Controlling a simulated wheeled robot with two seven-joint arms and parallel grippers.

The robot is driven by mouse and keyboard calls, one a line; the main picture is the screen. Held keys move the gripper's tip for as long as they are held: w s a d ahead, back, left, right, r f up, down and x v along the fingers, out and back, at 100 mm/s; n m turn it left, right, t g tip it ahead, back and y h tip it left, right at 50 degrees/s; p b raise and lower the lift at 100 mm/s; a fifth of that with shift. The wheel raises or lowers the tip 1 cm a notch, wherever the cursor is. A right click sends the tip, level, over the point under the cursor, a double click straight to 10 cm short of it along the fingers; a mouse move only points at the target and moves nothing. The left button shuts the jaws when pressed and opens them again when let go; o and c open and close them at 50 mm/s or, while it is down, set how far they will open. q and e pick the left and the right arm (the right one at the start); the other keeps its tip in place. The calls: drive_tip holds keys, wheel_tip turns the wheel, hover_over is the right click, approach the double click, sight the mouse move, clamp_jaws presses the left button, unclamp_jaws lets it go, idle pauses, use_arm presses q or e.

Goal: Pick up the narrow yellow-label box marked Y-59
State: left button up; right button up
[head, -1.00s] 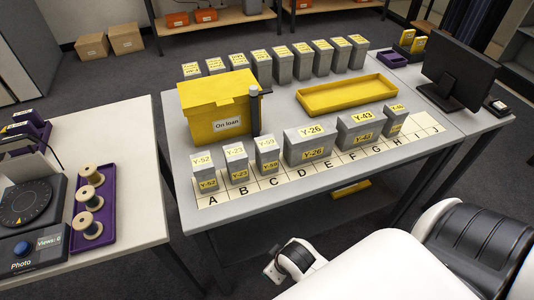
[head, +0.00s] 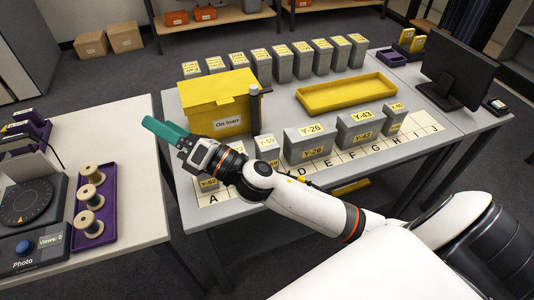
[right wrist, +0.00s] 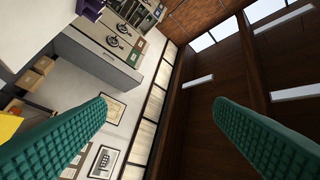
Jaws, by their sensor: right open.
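The narrow grey box Y-59 (head: 266,142) with yellow labels stands upright in the front row on the table, near the yellow On loan box. My right forearm hides its lower front. My right gripper (head: 152,126) is up in front of the On loan box, left of Y-59 in the head view, its green fingers pointing up and left. In the right wrist view the gripper (right wrist: 160,105) is open and empty, with wide space between its fingers. That view shows walls and ceiling, not Y-59. My left gripper is not in view.
The yellow On loan box (head: 214,104) stands behind the front row. Box Y-52 (head: 208,183) is partly covered by my arm; wider boxes Y-26 (head: 310,141) and Y-43 (head: 360,129) stand to the right. A yellow tray (head: 346,94) lies behind them.

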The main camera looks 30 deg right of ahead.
drive_tip(key=a+r+n+g+y, duration=0.1)
drive_tip(key=a+n+g+y, duration=0.4)
drive_tip(key=n, duration=0.6)
drive_tip(key=n+g+h, duration=1.4)
drive_tip(key=n+h, duration=0.3)
drive_tip(key=n, duration=0.9)
hover_over(267, 142)
wheel_tip(267, 142, down, 11)
drive_tip(key=shift+s+d+f, duration=0.1)
drive_tip(key=shift+s+d, duration=0.05)
wheel_tip(267, 142, down, 6)
drive_tip(key=shift+p, duration=0.75)
wheel_tip(267, 142, down, 5)
drive_tip(key=shift+r+p, duration=0.1)
drive_tip(key=shift+p, duration=0.75)
drive_tip(key=shift+w+f, duration=0.2)
drive_tip(key=shift+f, duration=0.2)
drive_tip(key=shift+c, duration=0.2)
